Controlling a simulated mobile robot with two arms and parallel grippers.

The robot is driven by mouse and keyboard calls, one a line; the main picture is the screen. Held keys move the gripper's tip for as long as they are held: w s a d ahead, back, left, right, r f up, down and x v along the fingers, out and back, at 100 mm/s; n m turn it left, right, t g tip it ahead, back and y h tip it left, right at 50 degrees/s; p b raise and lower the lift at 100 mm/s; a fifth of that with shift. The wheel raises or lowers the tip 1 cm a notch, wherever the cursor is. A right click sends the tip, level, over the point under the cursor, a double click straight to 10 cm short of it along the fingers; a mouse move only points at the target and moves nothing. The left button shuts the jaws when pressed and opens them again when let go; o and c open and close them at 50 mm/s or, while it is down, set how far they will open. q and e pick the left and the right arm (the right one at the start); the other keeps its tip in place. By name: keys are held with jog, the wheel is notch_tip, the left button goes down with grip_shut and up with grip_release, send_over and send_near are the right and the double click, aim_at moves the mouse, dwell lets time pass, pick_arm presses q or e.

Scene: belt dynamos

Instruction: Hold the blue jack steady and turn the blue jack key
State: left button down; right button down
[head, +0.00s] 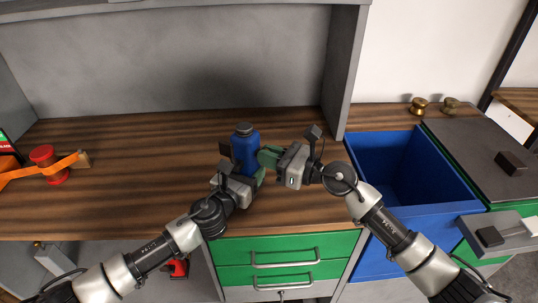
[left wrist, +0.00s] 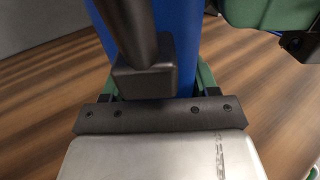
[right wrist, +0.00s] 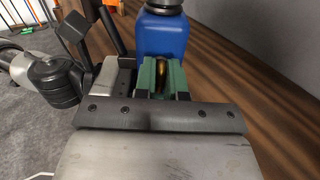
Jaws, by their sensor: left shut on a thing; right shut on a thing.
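The blue jack (head: 246,152) stands upright on the wooden bench, a blue body with a dark cap. My left gripper (head: 254,178) is shut on its lower body from the front left. In the left wrist view the blue body (left wrist: 181,50) lies between the green fingers, partly hidden by a dark bar with a block end. My right gripper (head: 268,157) comes in from the right of the jack. In the right wrist view its green fingers are shut around a small brass-coloured piece, apparently the blue jack key (right wrist: 161,80), at the jack's side. The fingers hide most of it.
A red spool-like part (head: 47,163) with an orange strap lies at the left. Green drawers (head: 287,254) are below the bench. Bench behind the jack is clear.

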pick_arm(q)
jog(key=shift+r, duration=0.15)
pick_arm(e)
jog(key=shift+w+d+f, duration=0.1)
jog(key=shift+d+f, duration=0.05)
jog(key=shift+f, duration=0.05)
pick_arm(q)
jog(key=shift+w, duration=0.1)
pick_arm(e)
jog(key=c, duration=1.3)
grip_release()
jog(key=shift+o, duration=0.5)
jog(key=shift+r, duration=0.1)
jog(key=v, duration=1.2)
pick_arm(q)
jog(key=shift+c, duration=1)
grip_release()
